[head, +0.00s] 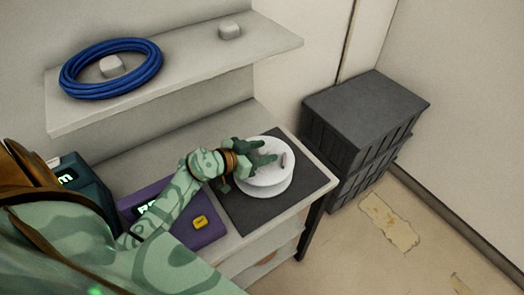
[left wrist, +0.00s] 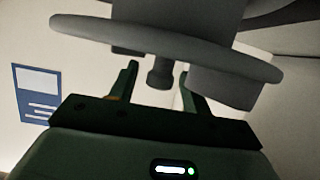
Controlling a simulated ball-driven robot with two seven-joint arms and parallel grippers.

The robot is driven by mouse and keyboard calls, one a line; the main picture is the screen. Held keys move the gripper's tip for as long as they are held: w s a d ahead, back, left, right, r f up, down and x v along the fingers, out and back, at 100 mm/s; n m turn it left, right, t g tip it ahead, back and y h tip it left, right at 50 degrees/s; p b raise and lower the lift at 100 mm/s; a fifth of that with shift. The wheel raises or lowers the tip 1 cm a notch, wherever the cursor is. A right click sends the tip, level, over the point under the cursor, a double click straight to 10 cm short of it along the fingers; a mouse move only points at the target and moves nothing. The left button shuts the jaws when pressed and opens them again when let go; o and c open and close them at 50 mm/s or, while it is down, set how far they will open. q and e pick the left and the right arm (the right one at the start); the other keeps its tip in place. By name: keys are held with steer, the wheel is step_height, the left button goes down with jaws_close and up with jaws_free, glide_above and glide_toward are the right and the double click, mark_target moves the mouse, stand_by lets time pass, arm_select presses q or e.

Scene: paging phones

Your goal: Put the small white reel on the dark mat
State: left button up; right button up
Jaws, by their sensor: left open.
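The white reel (head: 264,183) sits on the dark mat (head: 240,212) on the bench, with a small peg on its top face. My left gripper (head: 268,152) is over the reel's top, its fingers apart. In the left wrist view the fingers of my left gripper (left wrist: 160,73) are open, with a short dark peg (left wrist: 158,76) showing between them. The reel's wide disc (left wrist: 90,32) crosses that view, shaded grey. I cannot tell whether the fingers touch the reel. My right gripper is not in view.
A purple device (head: 196,238) with a yellow button and a dark teal device (head: 88,185) stand left of the mat. The shelf (head: 190,75) above holds a blue coil (head: 71,83) and small pale blocks. Dark crates (head: 365,105) stand on the floor at right.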

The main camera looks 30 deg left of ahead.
arm_select(q)
steer(key=p+v, duration=0.3)
steer(key=v, duration=0.9)
steer(key=shift+p, duration=0.3)
